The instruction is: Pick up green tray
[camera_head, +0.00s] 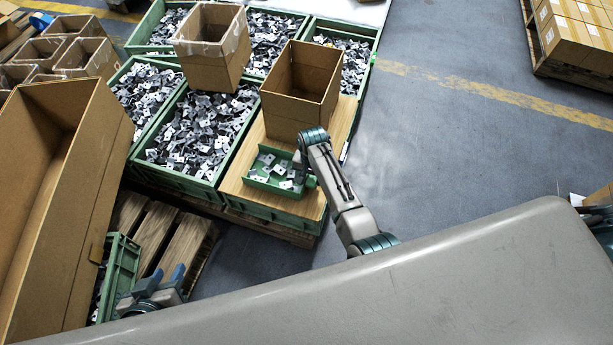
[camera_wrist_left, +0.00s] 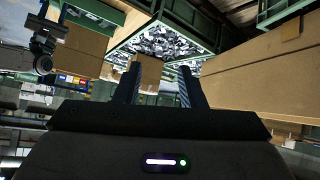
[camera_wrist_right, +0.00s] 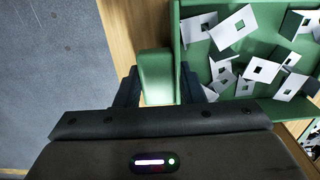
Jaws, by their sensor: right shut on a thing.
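The green tray (camera_head: 268,187) sits on a wooden board (camera_head: 236,186) and holds several flat grey stamped parts with square holes. My right gripper (camera_head: 303,170) is at the tray's right side.
An open cardboard box (camera_head: 300,88) stands on the board behind the tray. Green crates (camera_head: 190,180) full of stamped parts lie left and behind. A big cardboard box (camera_head: 95,200) fills the left side.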

